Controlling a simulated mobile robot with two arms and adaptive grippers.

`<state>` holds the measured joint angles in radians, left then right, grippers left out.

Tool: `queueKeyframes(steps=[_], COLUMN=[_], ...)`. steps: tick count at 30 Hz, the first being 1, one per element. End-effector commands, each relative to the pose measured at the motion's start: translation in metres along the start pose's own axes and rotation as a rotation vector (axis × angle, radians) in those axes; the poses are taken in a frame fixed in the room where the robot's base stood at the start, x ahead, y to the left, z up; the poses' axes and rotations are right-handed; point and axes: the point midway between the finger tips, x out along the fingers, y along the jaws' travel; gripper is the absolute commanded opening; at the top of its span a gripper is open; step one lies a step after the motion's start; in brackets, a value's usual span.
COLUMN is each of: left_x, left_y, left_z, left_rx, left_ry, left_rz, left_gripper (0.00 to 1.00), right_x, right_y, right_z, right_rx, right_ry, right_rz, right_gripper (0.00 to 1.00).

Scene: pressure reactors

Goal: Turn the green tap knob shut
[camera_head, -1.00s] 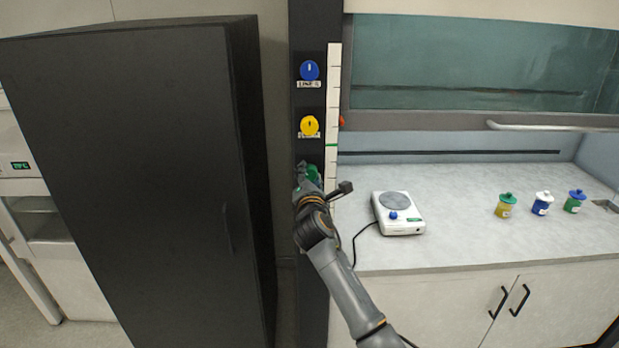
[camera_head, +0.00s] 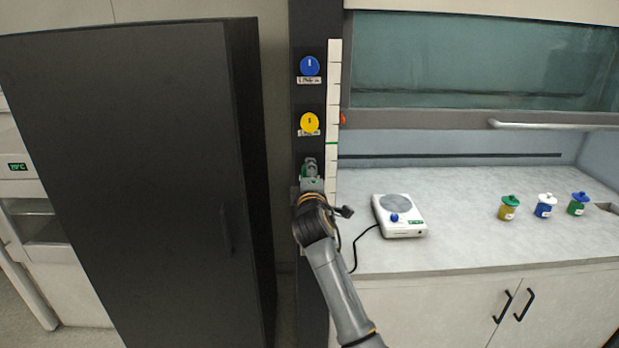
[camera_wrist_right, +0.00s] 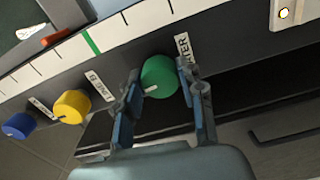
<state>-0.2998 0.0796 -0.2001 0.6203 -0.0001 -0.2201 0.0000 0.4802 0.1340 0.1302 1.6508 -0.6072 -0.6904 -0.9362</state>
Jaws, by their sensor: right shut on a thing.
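The green tap knob (camera_wrist_right: 160,76) is on the dark post (camera_wrist_right: 220,55), below the yellow knob, beside a label ending in "TER". A white mark shows near its edge. My right gripper (camera_wrist_right: 157,85) is shut on the green knob, with one finger on each side of it. In the head view my right gripper (camera_head: 311,170) covers most of the green knob at the post. My left gripper is not in view.
The yellow knob (camera_head: 310,122) and blue knob (camera_head: 310,66) sit above on the post, beside a white scale strip (camera_head: 333,100). A hotplate (camera_head: 399,215) and several capped jars (camera_head: 509,208) stand on the bench. A dark cabinet (camera_head: 130,170) is at left.

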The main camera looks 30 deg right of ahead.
Motion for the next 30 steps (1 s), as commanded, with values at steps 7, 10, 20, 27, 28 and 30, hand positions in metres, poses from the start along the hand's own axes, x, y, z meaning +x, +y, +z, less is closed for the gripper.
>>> queueKeyframes(steps=[7, 10, 20, 27, 28, 30], left_x=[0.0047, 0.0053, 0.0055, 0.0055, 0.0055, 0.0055], left_y=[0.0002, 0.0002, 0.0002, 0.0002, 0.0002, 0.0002], left_z=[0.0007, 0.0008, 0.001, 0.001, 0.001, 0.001], left_rx=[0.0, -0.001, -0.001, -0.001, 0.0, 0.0], left_ry=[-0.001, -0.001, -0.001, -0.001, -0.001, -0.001], left_rz=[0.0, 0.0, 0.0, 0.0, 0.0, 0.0], left_gripper=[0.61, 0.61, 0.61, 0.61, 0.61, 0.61], right_x=[0.0, 0.0, 0.0, 0.0, 0.0, 0.0], right_y=[-0.0013, -0.0012, -0.0011, -0.0013, -0.0012, -0.001], right_z=[0.0002, 0.0002, 0.0001, 0.0001, 0.0001, 0.0001], right_rx=[0.098, 0.117, 0.134, 0.133, 0.133, 0.132], right_ry=[-0.001, -0.001, -0.001, 0.0, 0.0, 0.0], right_rz=[-0.001, -0.002, -0.003, -0.003, -0.003, -0.002], right_gripper=[0.07, 0.07, 0.07, 0.53, 0.59, 0.61])
